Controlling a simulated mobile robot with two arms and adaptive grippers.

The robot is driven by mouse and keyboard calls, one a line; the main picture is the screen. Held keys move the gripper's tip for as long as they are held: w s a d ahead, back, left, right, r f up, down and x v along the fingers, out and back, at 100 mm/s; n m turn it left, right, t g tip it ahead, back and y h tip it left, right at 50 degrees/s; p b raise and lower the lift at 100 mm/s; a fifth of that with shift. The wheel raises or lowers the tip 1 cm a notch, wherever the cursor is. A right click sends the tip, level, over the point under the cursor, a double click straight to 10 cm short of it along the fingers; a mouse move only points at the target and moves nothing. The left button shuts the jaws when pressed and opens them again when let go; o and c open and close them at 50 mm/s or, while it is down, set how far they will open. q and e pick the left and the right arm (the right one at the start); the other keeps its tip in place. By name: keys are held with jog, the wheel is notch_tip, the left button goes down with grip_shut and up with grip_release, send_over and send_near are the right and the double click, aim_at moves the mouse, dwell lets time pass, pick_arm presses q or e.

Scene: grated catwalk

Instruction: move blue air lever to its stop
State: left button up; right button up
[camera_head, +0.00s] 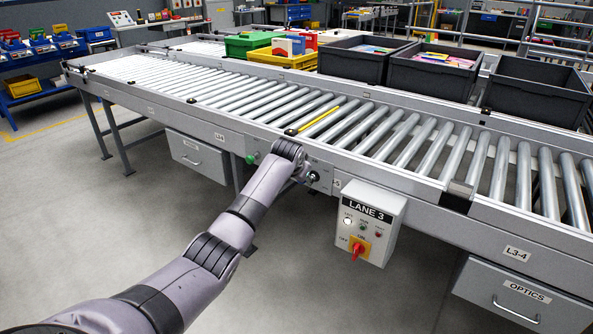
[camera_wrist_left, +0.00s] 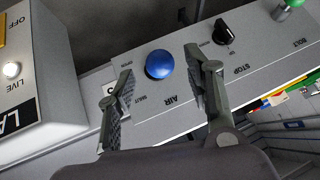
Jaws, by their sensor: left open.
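The blue air lever's round blue knob (camera_wrist_left: 160,64) sits on the grey panel above the upside-down word AIR in the left wrist view. Two small labels, too small to read surely, stand on its left side. My left gripper (camera_wrist_left: 157,76) is open, with one finger on each side of the knob and a visible gap to each. I cannot tell how deep the fingers reach around it. My right gripper is in neither view.
A black STOP selector (camera_wrist_left: 229,33) and a green BOLT knob (camera_wrist_left: 287,8) sit beside the blue knob; the green one shows in the head view (camera_head: 250,159). The LANE 3 box (camera_head: 370,222), with a red switch, juts out close by. Rollers (camera_head: 400,135) lie behind.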

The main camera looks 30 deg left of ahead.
pick_arm(q)
jog(key=v, duration=0.7)
jog(key=shift+s+r, duration=0.25)
jog(key=shift+d, duration=0.1)
